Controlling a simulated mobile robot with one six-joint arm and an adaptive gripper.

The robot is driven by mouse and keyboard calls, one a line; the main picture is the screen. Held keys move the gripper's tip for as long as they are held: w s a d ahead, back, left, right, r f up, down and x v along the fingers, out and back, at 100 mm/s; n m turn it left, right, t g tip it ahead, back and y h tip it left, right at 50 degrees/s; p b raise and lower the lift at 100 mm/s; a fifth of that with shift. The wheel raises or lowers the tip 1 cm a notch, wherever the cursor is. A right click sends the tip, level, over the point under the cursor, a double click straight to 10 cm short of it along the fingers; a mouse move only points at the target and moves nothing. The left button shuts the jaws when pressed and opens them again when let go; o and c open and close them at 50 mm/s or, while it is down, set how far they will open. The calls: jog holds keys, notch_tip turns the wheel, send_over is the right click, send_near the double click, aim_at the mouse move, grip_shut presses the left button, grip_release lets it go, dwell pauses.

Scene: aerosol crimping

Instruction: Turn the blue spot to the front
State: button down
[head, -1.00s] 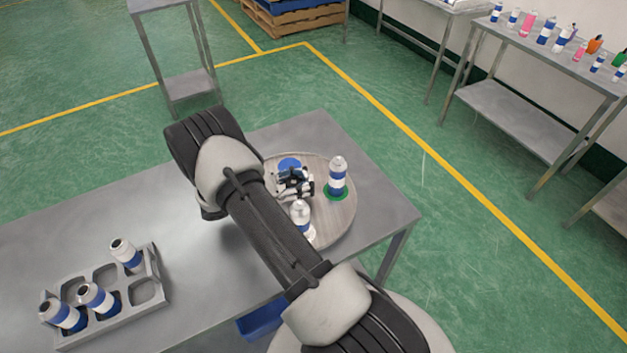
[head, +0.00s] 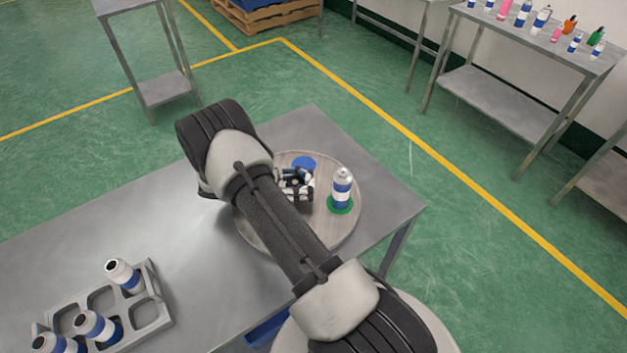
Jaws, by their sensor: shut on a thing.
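A round wooden turntable (head: 345,232) lies on the steel table. Its blue spot (head: 304,163) is at the far side, slightly right of my gripper, and bare where I see it. A white and blue can (head: 342,188) stands upright on the green spot (head: 340,205) at the right. My gripper (head: 296,187) is over the middle of the turntable, shut; the part it holds is hidden, apparently at the turntable's middle. My arm covers the front and left of the disc, and no second can shows on it now.
A grey rack (head: 165,322) with several white and blue cans stands at the table's left front. Bare steel table (head: 150,235) lies between rack and turntable. The table's right edge is close to the turntable. A side bench (head: 510,45) with bottles stands farther off.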

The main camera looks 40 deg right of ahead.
jog(key=shift+a+r+m+g+y+b, duration=0.1)
jog(key=shift+a+m+g+y+b, duration=0.2)
jog(key=shift+m+g+y, duration=0.4)
jog(key=shift+a+r+m+g+y+b, duration=0.1)
jog(key=shift+m+g+y+b, duration=0.35)
jog(key=shift+y, duration=0.35)
jog(key=shift+s+m+g+y, duration=0.1)
jog(key=shift+m+g+y, duration=0.15)
jog(key=shift+m+y, duration=0.2)
jog(key=c, duration=1.7)
grip_release()
jog(key=shift+a, duration=0.1)
jog(key=o, duration=0.4)
jog(key=shift+f, duration=0.15)
jog(key=shift+c, duration=0.2)
jog(key=shift+o, duration=0.5)
